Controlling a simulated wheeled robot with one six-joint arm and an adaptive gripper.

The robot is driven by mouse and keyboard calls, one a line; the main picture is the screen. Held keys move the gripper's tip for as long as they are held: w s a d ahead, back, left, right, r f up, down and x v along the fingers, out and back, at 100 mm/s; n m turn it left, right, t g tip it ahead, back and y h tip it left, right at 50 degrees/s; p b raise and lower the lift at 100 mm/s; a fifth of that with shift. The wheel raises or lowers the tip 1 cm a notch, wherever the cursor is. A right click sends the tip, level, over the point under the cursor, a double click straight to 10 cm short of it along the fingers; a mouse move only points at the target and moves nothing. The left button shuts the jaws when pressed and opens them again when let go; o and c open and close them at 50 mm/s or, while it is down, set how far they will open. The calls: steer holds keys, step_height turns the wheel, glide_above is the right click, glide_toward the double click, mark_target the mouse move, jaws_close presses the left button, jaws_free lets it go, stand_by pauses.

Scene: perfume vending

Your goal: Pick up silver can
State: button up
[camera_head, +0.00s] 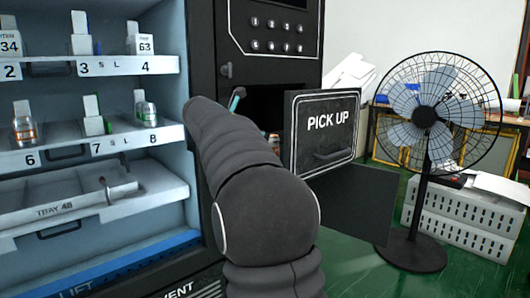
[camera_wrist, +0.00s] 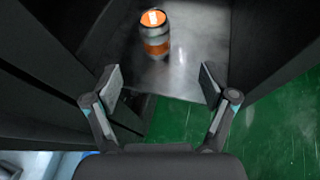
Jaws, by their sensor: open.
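A silver can (camera_wrist: 156,46) with orange bands and an orange top stands upright on the grey metal floor of the pick-up compartment (camera_wrist: 178,78), in the upper middle of the wrist view. My gripper (camera_wrist: 159,82) is open, its two fingers spread apart and nothing between them. The can is ahead of the fingertips, roughly centred between them, with a gap of bare floor before it. In the head view my arm reaches into the dark opening beside the PICK UP door (camera_head: 328,133). My arm hides most of the opening and the gripper there.
The PICK UP door stands open to the right of my arm. Dark compartment walls (camera_wrist: 269,40) flank the gripper. Shelves (camera_head: 90,140) with small bottles are at left. A black fan (camera_head: 424,116) stands at right on the green floor (camera_head: 350,262).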

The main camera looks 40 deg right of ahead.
mark_target(272, 142)
steer(key=x, duration=0.9)
steer(key=shift+w+d+r+b, duration=0.1)
steer(key=shift+r+b, duration=0.2)
steer(key=x, duration=0.4)
steer(key=shift+w+f+b, duration=0.25)
steer(key=shift+w+b, duration=0.05)
steer(key=shift+w, duration=0.05)
steer(key=shift+w+d+f, duration=0.2)
steer(key=shift+d, duration=0.2)
steer(key=c, duration=1.4)
